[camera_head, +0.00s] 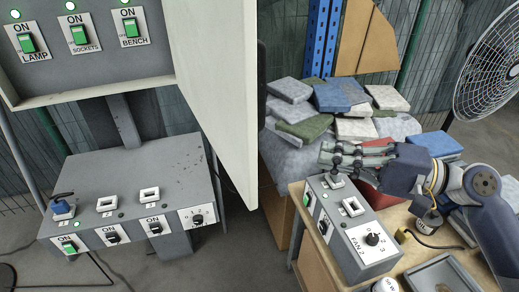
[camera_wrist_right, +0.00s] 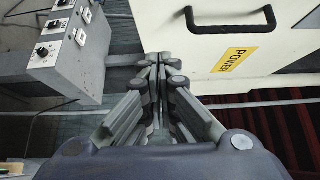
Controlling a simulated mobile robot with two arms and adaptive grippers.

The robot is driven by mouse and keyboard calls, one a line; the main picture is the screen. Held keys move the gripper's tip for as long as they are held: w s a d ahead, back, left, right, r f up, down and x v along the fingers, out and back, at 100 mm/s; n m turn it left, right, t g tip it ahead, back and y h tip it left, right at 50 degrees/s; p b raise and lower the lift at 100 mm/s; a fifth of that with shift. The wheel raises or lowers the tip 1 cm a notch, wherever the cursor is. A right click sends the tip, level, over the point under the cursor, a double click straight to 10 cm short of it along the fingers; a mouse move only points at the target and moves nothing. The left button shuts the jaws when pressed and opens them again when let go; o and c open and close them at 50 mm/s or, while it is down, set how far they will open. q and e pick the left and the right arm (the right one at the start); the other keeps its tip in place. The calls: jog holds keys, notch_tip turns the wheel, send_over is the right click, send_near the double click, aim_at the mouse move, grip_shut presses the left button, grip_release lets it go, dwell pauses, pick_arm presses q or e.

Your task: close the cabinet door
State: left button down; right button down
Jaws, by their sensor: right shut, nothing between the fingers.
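The cabinet door (camera_head: 215,80) is an off-white panel standing open at the right side of the grey switch cabinet (camera_head: 90,85). In the right wrist view the door (camera_wrist_right: 285,50) shows its outer face, with a black bar handle (camera_wrist_right: 232,22) and a yellow POWER label (camera_wrist_right: 234,60). My right gripper (camera_head: 328,155) is to the right of the door, over the grey fan control box; it also shows in the wrist view (camera_wrist_right: 158,60). Its fingers are together and empty. I cannot tell whether it touches anything. My left gripper is not in view.
A grey control box marked FAN 2 (camera_head: 375,262) sits on a wooden bench (camera_head: 310,265) below my right gripper. Piled cloth-like blocks (camera_head: 340,95) and a fan (camera_head: 490,65) stand behind. A grey switch console (camera_head: 140,185) is below the cabinet.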

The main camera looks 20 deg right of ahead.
jog(key=s+a+p+x, duration=0.1)
jog(key=s+p+x, duration=0.1)
jog(key=p+x, duration=0.5)
jog(key=x, duration=0.6)
jog(key=shift+s+a+r+p, duration=0.25)
jog(key=shift+r+p, duration=0.05)
jog(key=shift+p, duration=0.1)
